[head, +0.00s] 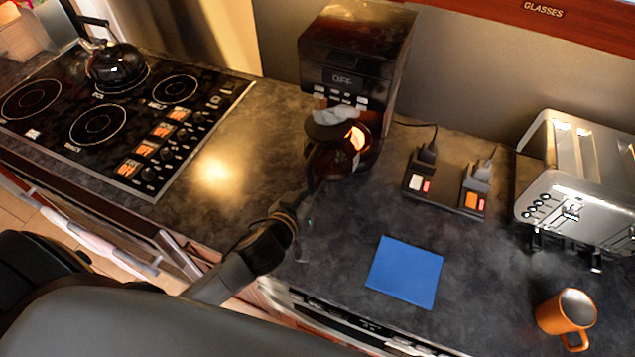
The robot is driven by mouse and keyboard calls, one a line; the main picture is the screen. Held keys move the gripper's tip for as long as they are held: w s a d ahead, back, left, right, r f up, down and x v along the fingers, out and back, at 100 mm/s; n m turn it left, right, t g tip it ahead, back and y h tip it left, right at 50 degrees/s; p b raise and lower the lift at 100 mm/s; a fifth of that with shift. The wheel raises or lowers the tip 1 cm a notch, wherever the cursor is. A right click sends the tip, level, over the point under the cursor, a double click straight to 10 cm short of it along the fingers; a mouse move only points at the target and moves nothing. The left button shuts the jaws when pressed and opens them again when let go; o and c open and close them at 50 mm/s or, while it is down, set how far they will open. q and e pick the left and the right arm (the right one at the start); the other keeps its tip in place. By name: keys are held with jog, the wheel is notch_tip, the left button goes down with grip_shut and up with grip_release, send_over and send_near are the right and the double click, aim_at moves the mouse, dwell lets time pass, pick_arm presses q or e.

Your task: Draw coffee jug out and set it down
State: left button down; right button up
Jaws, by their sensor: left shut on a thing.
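The coffee jug (331,160) is dark and rounded with a dark lid. It stands at the front of the black coffee machine (355,50), whose display reads OFF. I cannot tell whether its base still rests inside the machine. My left gripper (312,180) reaches it from the front left and is shut on it; the fingers are dark against the jug and hard to make out. A flat blue square mat (405,271) lies bare on the counter, in front and to the right of the jug. My right gripper is not in view.
A power strip (447,193) with plugs and cords lies right of the machine. A silver toaster (580,190) stands at the right, with an orange mug (567,315) in front. A hob (115,125) with a black kettle (115,62) is at the left. Counter around the mat is clear.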

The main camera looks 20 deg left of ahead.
pick_arm(q)
jog(key=s, duration=0.6)
jog(key=shift+s+r, duration=0.25)
dwell(0.4)
jog(key=shift+w+a+f, duration=0.1)
